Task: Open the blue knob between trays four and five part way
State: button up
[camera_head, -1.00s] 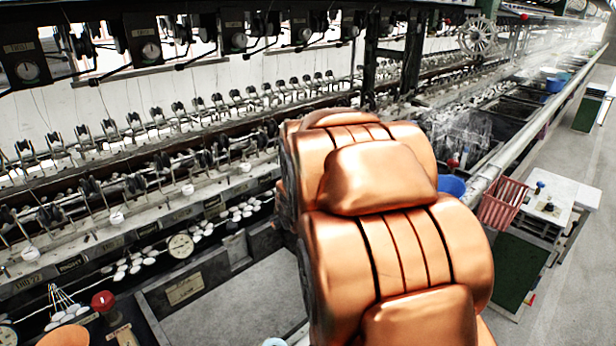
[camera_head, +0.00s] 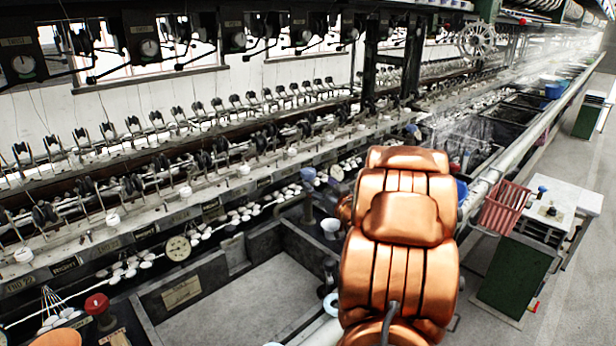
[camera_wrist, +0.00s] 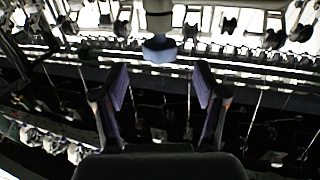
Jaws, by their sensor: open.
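In the wrist view, a blue knob (camera_wrist: 160,48) is ahead of my gripper (camera_wrist: 160,78), roughly midway between its two fingers and beyond their tips. The fingers are dark with purple inner pads, spread wide and empty. They look apart from the knob. In the head view, a blue knob (camera_head: 308,174) tops a dark post at the basin edge, left of my copper arm. I cannot tell for certain that it is the same knob. My gripper is hidden behind my arm in the head view.
A red knob (camera_head: 97,303) stands at the lower left. A grey basin (camera_head: 235,305) lies left of my arm, with a white cup (camera_head: 331,228) near its far right corner. Reeling rods line the bench behind. A red basket (camera_head: 504,207) hangs at the right, beside open floor.

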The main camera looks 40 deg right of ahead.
aim_at(312, 178)
jog(key=p+x, duration=0.1)
jog(key=x, duration=0.5)
jog(key=shift+w, duration=0.15)
jog(key=shift+w+d+f, duration=0.1)
jog(key=shift+w+d, duration=0.1)
jog(key=shift+w, duration=0.35)
jog(key=shift+p, duration=0.3)
jog(key=c, duration=1.2)
